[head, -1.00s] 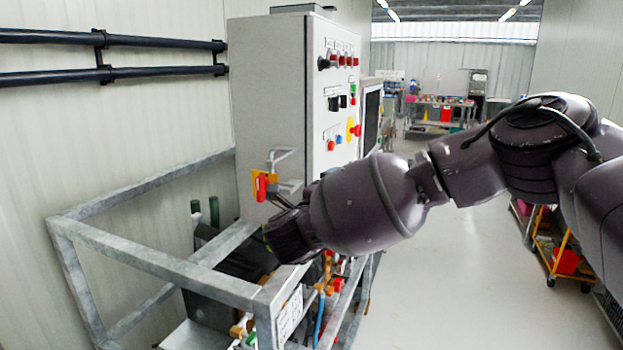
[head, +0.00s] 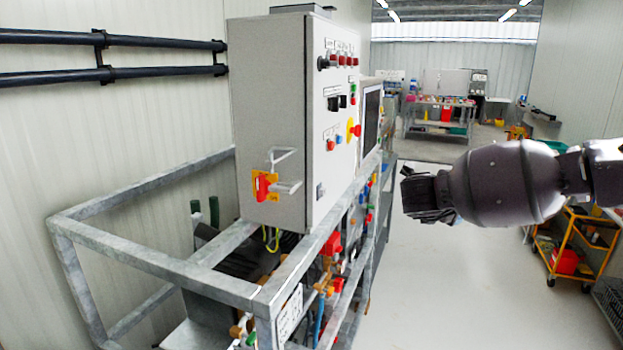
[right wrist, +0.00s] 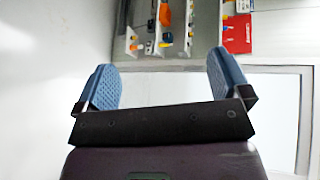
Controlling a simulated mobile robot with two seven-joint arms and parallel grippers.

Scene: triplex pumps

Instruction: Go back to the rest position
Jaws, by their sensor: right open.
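My right gripper (head: 408,195) is in the head view, right of the control cabinet and apart from it, over the clear floor. Its arm comes in from the right edge. In the right wrist view its two blue-padded fingers (right wrist: 164,85) are spread apart with nothing between them. The grey control cabinet (head: 270,120) has a red and yellow switch handle (head: 264,187) on its near side. My left gripper is not in the head view.
A galvanized steel frame (head: 150,262) around the pump equipment stands at the lower left. Dark pipes (head: 60,78) run along the left wall. A yellow trolley (head: 575,250) stands at the right. A workbench (head: 440,115) is at the back. The floor (head: 450,290) between is clear.

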